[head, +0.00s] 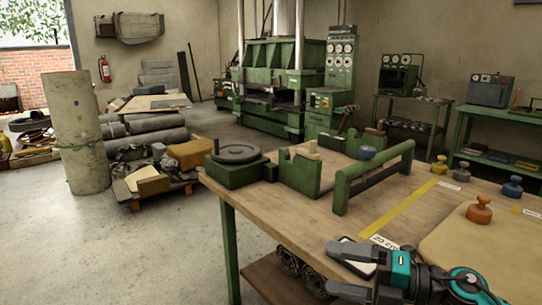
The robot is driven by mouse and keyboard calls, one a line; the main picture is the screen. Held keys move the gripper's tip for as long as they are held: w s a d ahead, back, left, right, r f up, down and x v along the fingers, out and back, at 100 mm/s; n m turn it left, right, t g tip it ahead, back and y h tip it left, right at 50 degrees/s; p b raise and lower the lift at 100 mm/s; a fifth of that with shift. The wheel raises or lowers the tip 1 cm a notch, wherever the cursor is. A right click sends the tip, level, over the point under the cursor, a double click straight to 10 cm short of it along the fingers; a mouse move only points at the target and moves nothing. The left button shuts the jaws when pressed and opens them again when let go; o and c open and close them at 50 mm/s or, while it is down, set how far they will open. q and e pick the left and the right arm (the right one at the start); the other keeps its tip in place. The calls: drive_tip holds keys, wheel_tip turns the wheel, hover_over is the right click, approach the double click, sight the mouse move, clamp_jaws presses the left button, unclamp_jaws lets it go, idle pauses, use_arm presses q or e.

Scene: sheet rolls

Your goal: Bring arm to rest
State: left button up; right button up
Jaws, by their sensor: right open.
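My right gripper (345,270) reaches in from the lower right of the head view, black with a teal band. Its fingers point left, over the front edge of the wooden workbench (290,215). The fingers are apart and I see nothing between them. Part of the right arm is cut off by the bottom edge of the view. My left arm and left gripper do not show.
On the bench stand a green fixture with a round dark plate (236,152), a green bracket (305,172), a green frame with a bar (374,177) and an orange knobbed weight (479,210). A tan sheet (475,250) lies at right. Open floor is at left.

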use_arm(q)
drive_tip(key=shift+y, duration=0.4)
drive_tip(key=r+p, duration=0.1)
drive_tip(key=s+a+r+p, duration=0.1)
drive_tip(key=p, duration=0.1)
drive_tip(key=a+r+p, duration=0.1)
drive_tip(key=p, duration=0.1)
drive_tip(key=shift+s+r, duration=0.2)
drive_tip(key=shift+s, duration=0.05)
use_arm(e)
drive_tip(key=s+d+f+m+t+h, duration=0.2)
drive_tip(key=s+f+m+h, duration=0.5)
drive_tip(key=m, duration=0.8)
drive_tip(key=s+d+f+m+t+h, duration=0.2)
drive_tip(key=s+f+m+h, duration=0.5)
drive_tip(key=s+f+m, duration=0.3)
wheel_tip(320, 180, down, 3)
drive_tip(key=m, duration=0.5)
drive_tip(key=shift+d, duration=0.25)
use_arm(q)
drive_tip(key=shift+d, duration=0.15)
use_arm(e)
drive_tip(key=shift+r, duration=0.1)
